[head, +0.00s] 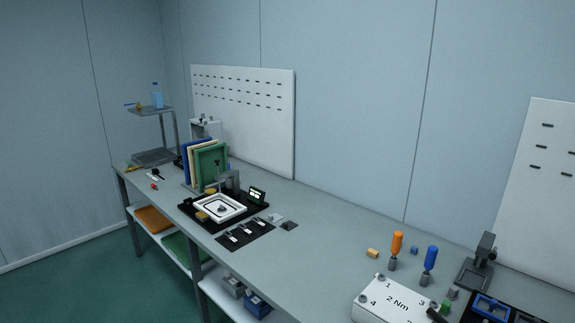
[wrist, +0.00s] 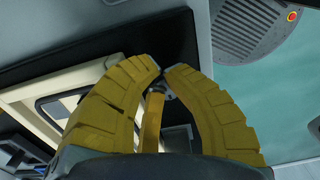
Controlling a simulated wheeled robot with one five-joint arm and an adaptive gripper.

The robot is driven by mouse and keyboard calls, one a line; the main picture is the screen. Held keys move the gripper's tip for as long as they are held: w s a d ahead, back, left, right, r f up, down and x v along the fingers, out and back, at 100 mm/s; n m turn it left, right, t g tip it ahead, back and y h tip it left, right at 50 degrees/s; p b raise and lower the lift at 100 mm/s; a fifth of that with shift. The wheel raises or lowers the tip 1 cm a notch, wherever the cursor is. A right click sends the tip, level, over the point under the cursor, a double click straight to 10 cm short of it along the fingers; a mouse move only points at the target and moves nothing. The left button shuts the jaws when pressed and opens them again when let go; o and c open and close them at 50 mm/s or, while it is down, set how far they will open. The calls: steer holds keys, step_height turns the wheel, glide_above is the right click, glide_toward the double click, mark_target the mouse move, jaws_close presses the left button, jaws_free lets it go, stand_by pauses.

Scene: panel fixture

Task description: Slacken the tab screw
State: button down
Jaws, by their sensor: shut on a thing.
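In the wrist view my gripper (wrist: 161,73) has its yellow fingers closed together at the tips. A small grey metal part (wrist: 168,88) shows between them, mostly hidden. It may be the tab screw, but I cannot make out its head. A narrower yellow piece (wrist: 152,122) lies between the two large fingers; I cannot tell if it is another finger. A cream frame (wrist: 99,80) with a black inner border lies left of and below the tips, on a dark surface. In the head view a similar white frame (head: 238,210) lies on a black mat. My gripper is not discernible there.
Upright coloured panels (head: 211,163) and a small lit display (head: 257,195) stand by the frame. The bench (head: 330,233) between is mostly clear.

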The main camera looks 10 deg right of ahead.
steer(key=shift+d, duration=0.3)
steer(key=shift+w+d+r+p, duration=0.1)
steer(key=shift+d+r+p, duration=0.05)
steer(key=shift+r+p, duration=1.8)
steer(key=shift+r, duration=1)
steer(key=c, duration=1.9)
jaws_free()
